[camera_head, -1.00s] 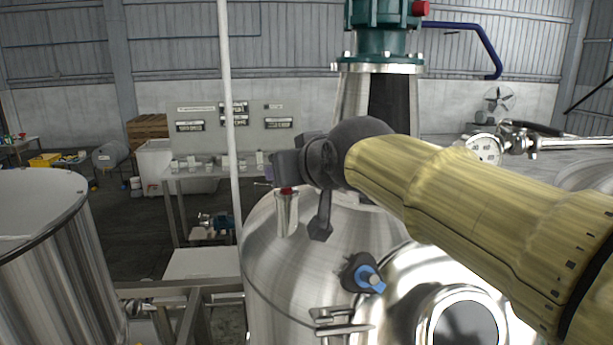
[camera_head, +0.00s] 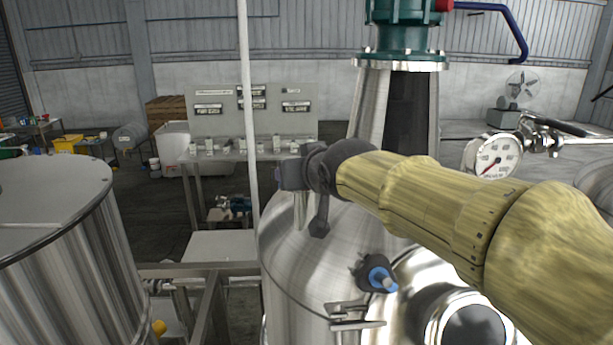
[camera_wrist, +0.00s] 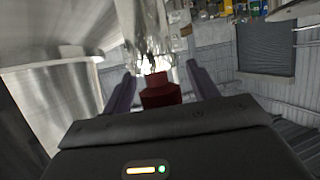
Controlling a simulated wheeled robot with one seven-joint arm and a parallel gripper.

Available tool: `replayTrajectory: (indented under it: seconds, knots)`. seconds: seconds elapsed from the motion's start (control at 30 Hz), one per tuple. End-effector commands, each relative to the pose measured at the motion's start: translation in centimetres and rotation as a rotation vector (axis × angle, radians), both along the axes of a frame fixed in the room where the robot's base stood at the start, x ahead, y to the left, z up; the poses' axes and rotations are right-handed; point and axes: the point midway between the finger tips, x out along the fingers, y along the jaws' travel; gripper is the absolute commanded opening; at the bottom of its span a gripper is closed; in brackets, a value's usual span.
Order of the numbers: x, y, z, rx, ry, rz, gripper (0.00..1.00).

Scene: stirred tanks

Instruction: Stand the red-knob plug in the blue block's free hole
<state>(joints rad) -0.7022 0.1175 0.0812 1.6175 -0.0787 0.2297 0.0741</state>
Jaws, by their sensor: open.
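The plug's red knob (camera_wrist: 160,92) shows in the wrist view between my two spread fingers, with a gap on each side. A shiny metal body (camera_wrist: 150,35) lies beyond it. In the head view the plug's silver body (camera_head: 301,212) shows upright below my gripper (camera_head: 293,178), in front of the steel tank; its knob is hidden by the gripper there. My gripper is open around the knob, and its fingers also show in the wrist view (camera_wrist: 161,72). I cannot make out the blue block or its free hole in either view.
The steel tank (camera_head: 285,270) stands below my gripper, with a blue-ended fitting (camera_head: 381,279) and a round port at right. A white pole (camera_head: 247,120) rises left of the gripper. Another tank (camera_head: 60,250) stands at left. A gauge (camera_head: 494,157) is at right.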

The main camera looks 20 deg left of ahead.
Motion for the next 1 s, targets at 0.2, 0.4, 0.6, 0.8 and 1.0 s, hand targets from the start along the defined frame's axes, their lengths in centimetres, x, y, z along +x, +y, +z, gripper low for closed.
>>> replayTrajectory:
  seconds: [0.2, 0.4, 0.6, 0.8, 1.0]
  knots:
    - [0.08, -0.13, 0.02, 0.001, -0.001, -0.002, 0.59]
    - [0.15, -0.24, 0.02, 0.0, 0.0, -0.004, 0.49]
    - [0.13, -0.21, 0.02, 0.0, 0.0, -0.004, 0.1]
    - [0.09, -0.16, 0.06, 0.001, -0.001, -0.003, 0.09]
    - [0.09, -0.09, 0.66, 0.003, -0.003, -0.002, 0.09]
